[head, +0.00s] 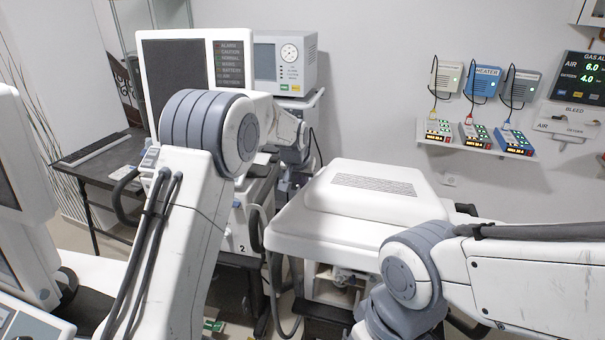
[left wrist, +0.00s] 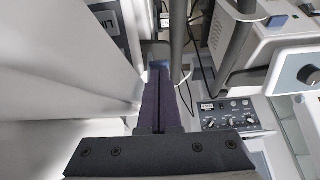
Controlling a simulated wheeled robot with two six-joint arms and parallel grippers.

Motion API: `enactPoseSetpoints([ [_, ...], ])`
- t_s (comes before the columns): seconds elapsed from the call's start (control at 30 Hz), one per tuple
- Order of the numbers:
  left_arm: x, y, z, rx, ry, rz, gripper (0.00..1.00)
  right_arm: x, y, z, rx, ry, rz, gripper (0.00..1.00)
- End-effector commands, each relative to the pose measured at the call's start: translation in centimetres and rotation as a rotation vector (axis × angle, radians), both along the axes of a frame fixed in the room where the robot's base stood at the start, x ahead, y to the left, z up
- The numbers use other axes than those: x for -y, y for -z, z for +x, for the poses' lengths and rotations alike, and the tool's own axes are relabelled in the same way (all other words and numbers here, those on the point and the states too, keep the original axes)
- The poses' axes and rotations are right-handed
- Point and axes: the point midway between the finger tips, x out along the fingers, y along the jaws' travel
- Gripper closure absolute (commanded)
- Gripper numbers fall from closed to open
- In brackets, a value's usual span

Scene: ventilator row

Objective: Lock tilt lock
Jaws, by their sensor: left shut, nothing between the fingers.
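I cannot make out a part that is clearly the tilt lock in either view. A ventilator with a large dark screen (head: 176,75) stands behind my left arm in the head view. My left gripper (left wrist: 158,72) shows in the left wrist view with its dark fingers shut together and nothing between them. It is beside a tall pale panel (left wrist: 60,60) on its left. Whether the fingertips touch anything is unclear. In the head view my left forearm reaches toward the ventilator, and its fingers cannot be made out. My right arm shows at the lower right, but its gripper is out of view.
A control panel with knobs (left wrist: 229,116) and grey upright poles (left wrist: 237,50) are right of my left gripper. A white-topped unit (head: 370,195) stands right of the ventilator. A wall shelf (head: 475,143) holds small devices. A dark desk (head: 95,178) is at the left.

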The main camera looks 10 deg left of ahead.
Motion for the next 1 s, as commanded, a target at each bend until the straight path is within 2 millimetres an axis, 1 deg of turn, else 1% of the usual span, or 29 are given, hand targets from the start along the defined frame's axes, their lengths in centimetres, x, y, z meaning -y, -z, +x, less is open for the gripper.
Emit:
enactPoseSetpoints([
  [0.2, -0.1, 0.3, 0.0, -0.002, -0.002, -0.001, 1.0, 0.0, 0.2, 0.0, 0.0, 0.0, 0.0, 1.0],
  [0.63, -0.2, 0.2, 0.0, -0.001, -0.002, 0.0, 1.0, 0.0, 0.1, 0.0, 0.0, 0.0, 0.0, 1.0],
  [1.0, -0.2, -1.3, 0.0, -0.001, -0.002, 0.0, 1.0, 0.0, -1.2, 0.0, 0.0, 0.0, 0.0, 1.0],
])
